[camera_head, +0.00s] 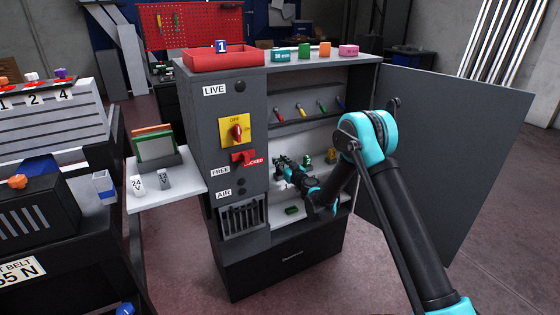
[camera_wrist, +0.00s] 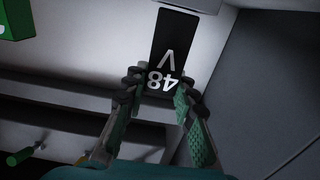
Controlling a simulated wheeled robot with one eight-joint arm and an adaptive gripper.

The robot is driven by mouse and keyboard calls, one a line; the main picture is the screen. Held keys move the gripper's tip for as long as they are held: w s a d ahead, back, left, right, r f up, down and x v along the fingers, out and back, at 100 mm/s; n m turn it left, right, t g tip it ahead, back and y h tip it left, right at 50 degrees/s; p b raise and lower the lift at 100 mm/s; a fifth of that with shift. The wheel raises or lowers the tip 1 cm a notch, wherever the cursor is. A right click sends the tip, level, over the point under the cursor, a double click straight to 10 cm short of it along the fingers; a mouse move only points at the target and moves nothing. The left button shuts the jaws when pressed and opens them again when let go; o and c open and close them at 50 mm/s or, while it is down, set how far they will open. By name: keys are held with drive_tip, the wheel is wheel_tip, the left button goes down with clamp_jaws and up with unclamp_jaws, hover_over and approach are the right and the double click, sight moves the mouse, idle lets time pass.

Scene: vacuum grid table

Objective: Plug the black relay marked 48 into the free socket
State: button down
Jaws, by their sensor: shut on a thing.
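The black relay marked 48 V (camera_wrist: 174,38) shows upside down in the wrist view, with its lower end between my fingertips. My gripper (camera_wrist: 160,86) is shut on it. In the head view my gripper (camera_head: 281,165) is inside the open grey cabinet (camera_head: 232,133), near its pale back panel. The relay cannot be told apart from the dark fingers there. A green block (camera_wrist: 15,20) shows at the top left of the wrist view. The free socket cannot be made out in either view, nor whether the relay touches the panel.
The cabinet door (camera_head: 425,155) stands open at the right. Several coloured-handled tools hang above my gripper. A dark green piece (camera_head: 292,210) lies on the cabinet floor. A white side shelf (camera_head: 180,190) at the left holds a 24 V block (camera_head: 137,184) and a grey block (camera_head: 164,180).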

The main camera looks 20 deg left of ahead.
drive_tip(key=shift+f, duration=1.3)
drive_tip(key=c, duration=1.2)
unclamp_jaws()
drive_tip(key=shift+o, duration=0.2)
drive_tip(key=v, duration=0.7)
drive_tip(key=shift+s+d, duration=0.15)
drive_tip(key=shift+d, duration=0.05)
